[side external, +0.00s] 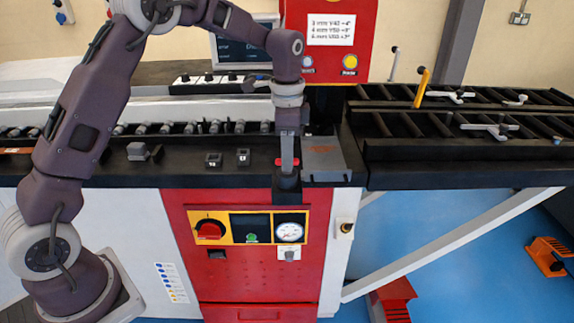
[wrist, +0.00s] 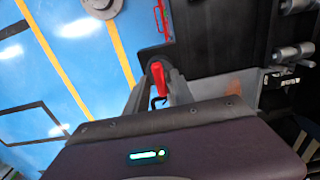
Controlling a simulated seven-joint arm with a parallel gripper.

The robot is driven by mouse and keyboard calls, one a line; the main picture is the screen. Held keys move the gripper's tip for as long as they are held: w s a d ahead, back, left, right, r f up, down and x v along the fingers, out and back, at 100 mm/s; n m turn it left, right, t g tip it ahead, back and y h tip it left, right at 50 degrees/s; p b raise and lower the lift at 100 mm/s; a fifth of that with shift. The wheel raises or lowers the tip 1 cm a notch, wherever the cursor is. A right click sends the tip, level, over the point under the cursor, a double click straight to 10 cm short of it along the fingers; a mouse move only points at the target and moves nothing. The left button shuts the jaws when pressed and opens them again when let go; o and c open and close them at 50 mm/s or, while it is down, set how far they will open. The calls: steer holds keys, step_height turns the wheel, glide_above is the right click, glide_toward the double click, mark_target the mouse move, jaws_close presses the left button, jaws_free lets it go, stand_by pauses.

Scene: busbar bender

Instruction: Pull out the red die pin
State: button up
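The red die pin (wrist: 159,79) shows in the wrist view as a red handle lying between my two fingers, near their tips. In the side view, my gripper (side external: 287,165) points straight down at the front edge of the black bed, above a dark round block. Small bits of red stick out on both sides of the finger there, and the rest is hidden. In the wrist view, my gripper (wrist: 160,85) has one finger on each side of the red handle. I cannot tell whether the fingers touch it.
A grey plate (side external: 323,158) lies right beside my gripper. The red control box (side external: 331,42) stands behind. A front panel with a red knob (side external: 210,230) and a gauge (side external: 290,232) is below. A roller table (side external: 470,125) extends right, with a yellow-handled lever (side external: 421,88).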

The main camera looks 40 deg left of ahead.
jaws_close()
steer(key=shift+r, duration=0.15)
steer(key=shift+r, duration=1.9)
steer(key=shift+r, duration=0.1)
steer(key=shift+r, duration=2.4)
